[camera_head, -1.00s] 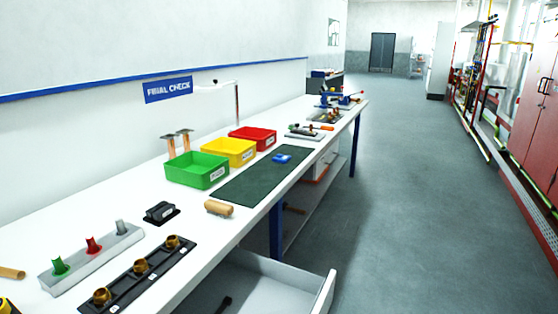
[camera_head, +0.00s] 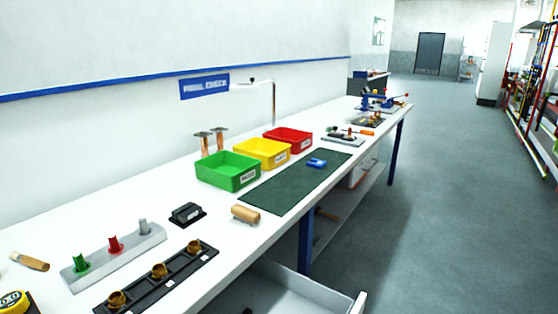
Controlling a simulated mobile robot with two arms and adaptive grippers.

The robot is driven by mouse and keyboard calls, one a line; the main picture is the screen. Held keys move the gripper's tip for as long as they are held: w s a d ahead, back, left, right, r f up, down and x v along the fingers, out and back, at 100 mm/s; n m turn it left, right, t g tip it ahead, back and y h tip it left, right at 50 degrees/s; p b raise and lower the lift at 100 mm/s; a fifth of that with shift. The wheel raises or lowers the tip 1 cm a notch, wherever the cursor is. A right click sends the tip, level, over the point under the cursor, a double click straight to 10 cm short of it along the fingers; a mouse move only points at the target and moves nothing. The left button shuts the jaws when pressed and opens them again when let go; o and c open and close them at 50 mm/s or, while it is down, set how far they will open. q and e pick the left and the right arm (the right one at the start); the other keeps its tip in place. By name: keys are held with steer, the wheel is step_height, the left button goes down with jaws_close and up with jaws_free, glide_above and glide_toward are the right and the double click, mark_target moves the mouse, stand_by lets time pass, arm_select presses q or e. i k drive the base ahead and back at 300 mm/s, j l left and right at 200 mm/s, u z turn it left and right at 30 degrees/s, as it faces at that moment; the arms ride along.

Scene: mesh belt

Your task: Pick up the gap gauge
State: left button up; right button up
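I cannot tell for sure which item is the gap gauge. A small blue object (camera_head: 316,162) lies flat on the dark green mat (camera_head: 285,190) in the middle of the bench. A wooden cylinder (camera_head: 245,213) lies at the mat's near end, and a black block (camera_head: 187,214) sits to its left. Neither of my grippers is in view.
Green (camera_head: 227,171), yellow (camera_head: 263,153) and red (camera_head: 288,140) bins stand behind the mat. A grey rack (camera_head: 113,252) with coloured plugs and a black strip (camera_head: 157,278) with brass cups lie nearer. An open drawer (camera_head: 300,289) juts from the bench front.

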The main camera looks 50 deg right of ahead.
mark_target(319, 164)
steer(key=l+u, duration=0.35)
steer(key=l, duration=0.7)
steer(key=k+l+u, duration=0.1)
steer(key=l+u, duration=0.25)
steer(key=l, duration=0.7)
